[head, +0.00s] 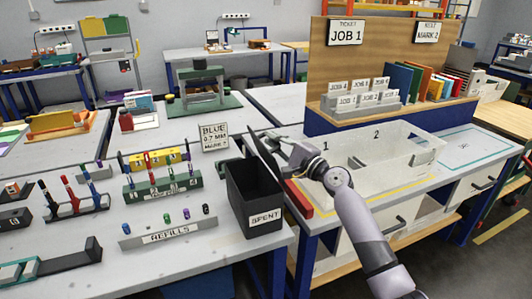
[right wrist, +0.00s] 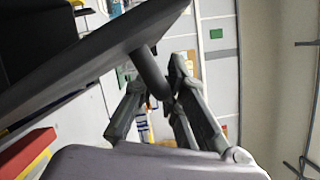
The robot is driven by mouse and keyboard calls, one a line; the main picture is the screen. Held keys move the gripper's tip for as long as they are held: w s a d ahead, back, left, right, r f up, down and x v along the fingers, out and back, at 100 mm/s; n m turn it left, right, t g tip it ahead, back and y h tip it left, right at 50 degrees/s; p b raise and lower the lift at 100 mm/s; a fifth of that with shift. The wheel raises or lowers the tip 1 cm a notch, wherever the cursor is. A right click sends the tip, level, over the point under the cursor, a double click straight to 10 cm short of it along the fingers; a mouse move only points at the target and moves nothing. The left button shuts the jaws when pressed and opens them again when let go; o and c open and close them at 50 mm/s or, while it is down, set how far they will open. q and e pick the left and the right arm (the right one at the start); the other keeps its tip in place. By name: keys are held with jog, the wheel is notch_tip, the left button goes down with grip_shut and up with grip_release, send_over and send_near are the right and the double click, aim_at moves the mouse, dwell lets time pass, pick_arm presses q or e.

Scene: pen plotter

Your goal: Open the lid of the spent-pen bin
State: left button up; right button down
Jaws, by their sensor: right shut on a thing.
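The spent-pen bin (head: 252,200) is a black open-topped box with a "SPENT" label, near the right edge of the left table in the head view. Its dark lid (head: 264,148) stands raised and tilted along the bin's right side, so the mouth is uncovered. My right gripper (head: 277,144) is at the lid's outer side. In the right wrist view, the lid (right wrist: 85,65) slants across the upper left. The fingers of my right gripper (right wrist: 158,92) are shut on its round handle (right wrist: 150,72). My left gripper is not in view.
A white tray (head: 345,185) with spaces marked 1 and 2 lies to the right, under my right arm. A red block (head: 298,198) is close beside the bin. A refills rack (head: 168,234) and pen stands (head: 160,183) stand left of the bin. A "BLUE" card (head: 214,137) stands behind.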

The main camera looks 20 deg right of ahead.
jog(key=shift+d+f+m+t+b, duration=0.15)
jog(key=shift+d+m+b, duration=0.2)
jog(key=shift+d+m, duration=0.2)
jog(key=shift+d+f+m+t+b, duration=0.15)
jog(key=shift+d+m+b, duration=0.25)
jog(key=shift+m, duration=0.25)
jog(key=c, duration=1.9)
grip_release()
jog(key=shift+r, duration=0.1)
jog(key=shift+d, duration=0.1)
jog(key=v, duration=1.2)
